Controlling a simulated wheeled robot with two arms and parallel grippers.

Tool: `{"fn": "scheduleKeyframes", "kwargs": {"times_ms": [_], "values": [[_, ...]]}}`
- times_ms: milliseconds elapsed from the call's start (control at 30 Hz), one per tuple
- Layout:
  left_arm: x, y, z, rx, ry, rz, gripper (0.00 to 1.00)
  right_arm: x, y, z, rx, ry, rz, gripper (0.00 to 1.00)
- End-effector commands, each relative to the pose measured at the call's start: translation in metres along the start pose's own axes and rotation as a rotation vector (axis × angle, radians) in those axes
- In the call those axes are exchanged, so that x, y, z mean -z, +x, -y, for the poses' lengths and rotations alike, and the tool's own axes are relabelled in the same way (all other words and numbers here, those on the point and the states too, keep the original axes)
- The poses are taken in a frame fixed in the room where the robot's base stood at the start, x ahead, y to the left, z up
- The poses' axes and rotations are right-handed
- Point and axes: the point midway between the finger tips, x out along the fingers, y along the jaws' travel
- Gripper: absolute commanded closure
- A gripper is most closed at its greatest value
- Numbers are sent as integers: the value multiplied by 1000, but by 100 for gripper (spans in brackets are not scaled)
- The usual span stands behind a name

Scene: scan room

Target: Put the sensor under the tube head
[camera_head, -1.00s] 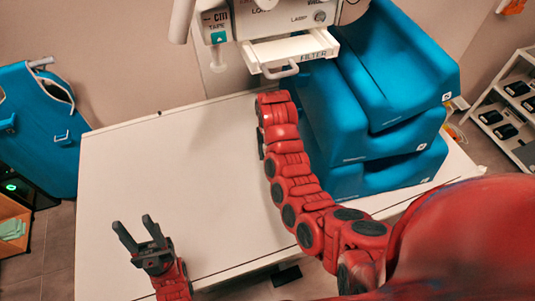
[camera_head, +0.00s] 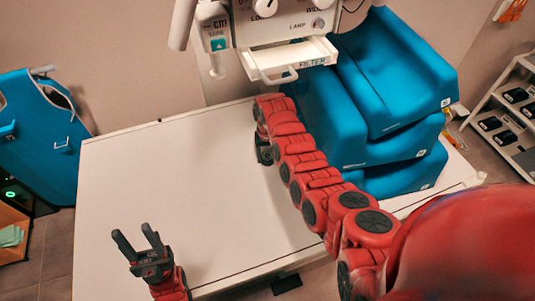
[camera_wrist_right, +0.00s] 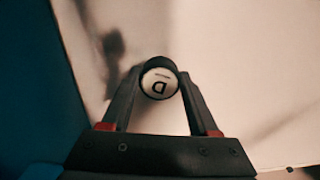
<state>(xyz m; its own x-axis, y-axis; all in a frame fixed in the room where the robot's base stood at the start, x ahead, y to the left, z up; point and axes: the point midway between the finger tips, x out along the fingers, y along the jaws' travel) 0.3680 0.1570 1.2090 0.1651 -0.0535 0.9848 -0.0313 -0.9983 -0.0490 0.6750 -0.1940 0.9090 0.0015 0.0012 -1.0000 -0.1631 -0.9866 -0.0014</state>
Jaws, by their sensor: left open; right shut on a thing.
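The tube head (camera_head: 285,25) is a white housing with dials, a lamp label and a filter tray, at the top of the head view above the back of the table. My right gripper (camera_wrist_right: 160,75) is shut on a small round thing, likely the sensor (camera_wrist_right: 159,84), with a dark rim and a white face marked D. In the head view my red right arm reaches over the table below the tube head and hides most of that gripper and the held thing. My left gripper (camera_head: 138,243) is open and empty over the table's front left.
The white table (camera_head: 180,170) is clear across its left and middle. Stacked blue blocks (camera_head: 375,110) stand at its right, close to my right arm. A blue apron (camera_head: 40,130) hangs at the left. A shelf with dark devices (camera_head: 510,105) stands at the far right.

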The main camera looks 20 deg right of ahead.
Motion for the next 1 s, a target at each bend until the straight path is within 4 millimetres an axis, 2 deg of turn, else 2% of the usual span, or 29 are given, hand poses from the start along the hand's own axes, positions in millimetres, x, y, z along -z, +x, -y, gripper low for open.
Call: {"fn": "scheduleKeyframes", "kwargs": {"times_ms": [267, 300, 467, 867, 1000], "values": [[-1, -4, 0, 0, 0, 0, 50, 0, 4, 0, 0, 0, 0, 100], [-1, -4, 0, 0, 0, 0, 50, 0, 4, 0, -1, 0, 1, 38], [0, -3, 0, 0, 0, 0, 50, 0, 3, 0, -1, 0, 1, 10], [0, -2, 0, 0, 0, 0, 50, 0, -1, 0, 0, -1, 1, 10], [-2, -9, 0, 0, 0, 0, 50, 2, -14, 1, 0, -1, -5, 10]]}}
